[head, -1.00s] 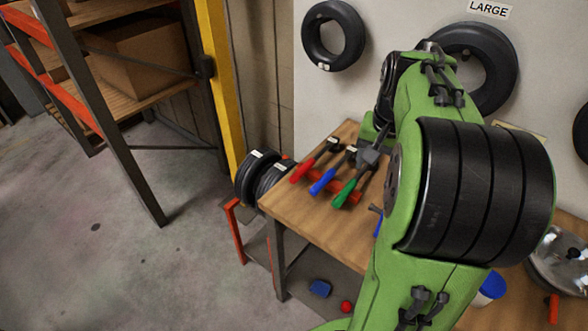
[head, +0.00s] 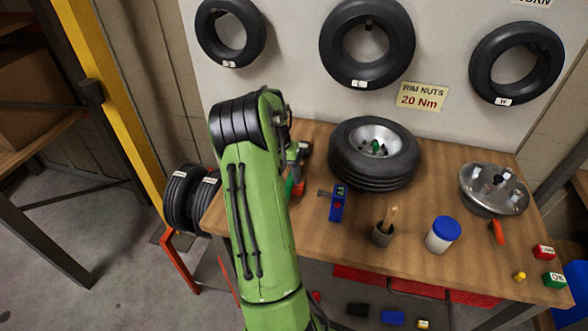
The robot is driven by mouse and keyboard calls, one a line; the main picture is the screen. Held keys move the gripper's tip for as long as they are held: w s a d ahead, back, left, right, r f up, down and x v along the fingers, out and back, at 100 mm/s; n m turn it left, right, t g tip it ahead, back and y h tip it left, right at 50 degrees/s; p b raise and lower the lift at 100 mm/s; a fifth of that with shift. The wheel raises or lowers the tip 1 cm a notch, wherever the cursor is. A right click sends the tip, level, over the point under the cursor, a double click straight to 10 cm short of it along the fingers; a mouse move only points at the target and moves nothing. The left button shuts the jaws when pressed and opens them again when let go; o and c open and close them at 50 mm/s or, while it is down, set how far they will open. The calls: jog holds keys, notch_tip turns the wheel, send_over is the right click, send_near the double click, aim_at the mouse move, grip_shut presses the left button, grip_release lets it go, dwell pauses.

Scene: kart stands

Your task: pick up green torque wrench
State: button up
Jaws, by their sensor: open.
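The green torque wrench is mostly hidden behind my arm in the head view. A short piece of its green handle (head: 290,185) shows just right of the arm, on the left part of the wooden workbench (head: 420,235). A grey and dark piece above it may be a wrench head; I cannot tell whose. A bit of the red-orange holder (head: 299,188) shows beside the handle. The red and blue wrenches are hidden. My arm reaches over the bench's left end, and its own links hide my gripper.
A tyre on a rim (head: 372,155) lies mid-bench. Nearby are a blue tool (head: 338,203), a cup (head: 383,234), a blue-lidded jar (head: 443,235) and a metal disc (head: 493,190). Tyres (head: 183,198) stand left of the bench, near a yellow post (head: 105,95).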

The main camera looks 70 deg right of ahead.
aim_at(287, 184)
jog(key=f, duration=0.5)
jog(key=shift+s+f+b, duration=0.2)
jog(key=shift+s+b, duration=0.1)
jog(key=shift+b, duration=0.05)
jog(key=shift+r, duration=0.1)
jog(key=shift+c, duration=0.4)
grip_shut()
